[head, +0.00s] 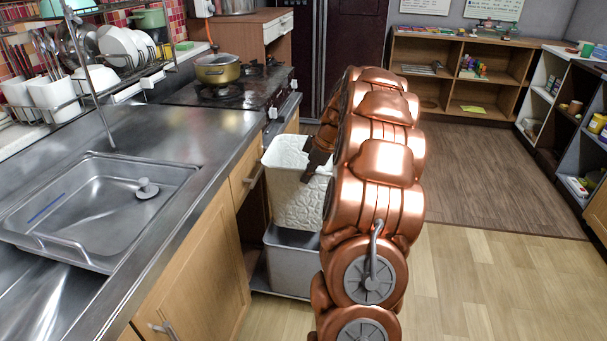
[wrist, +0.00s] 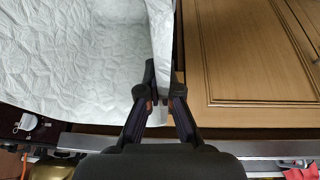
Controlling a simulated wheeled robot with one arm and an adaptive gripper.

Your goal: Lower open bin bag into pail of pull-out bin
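The white quilted bin bag (head: 296,190) hangs upright and open at the top, over the grey pail (head: 290,268) of the pull-out bin. Its lower edge meets the pail's rim in the head view; I cannot tell whether it is just above or slightly inside. My gripper (head: 316,163) is at the bag's upper right edge. In the wrist view my gripper (wrist: 160,98) is shut with the bag's wall (wrist: 162,45) between its fingertips, and the bag's inside (wrist: 75,60) shows at left. My arm hides the right side of the bag and pail.
The pail stands on a pulled-out tray (head: 262,284) beside the wooden cabinet door (head: 205,270). The steel counter (head: 190,145) with the sink (head: 95,205) is at left. The floor (head: 480,285) at right is clear.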

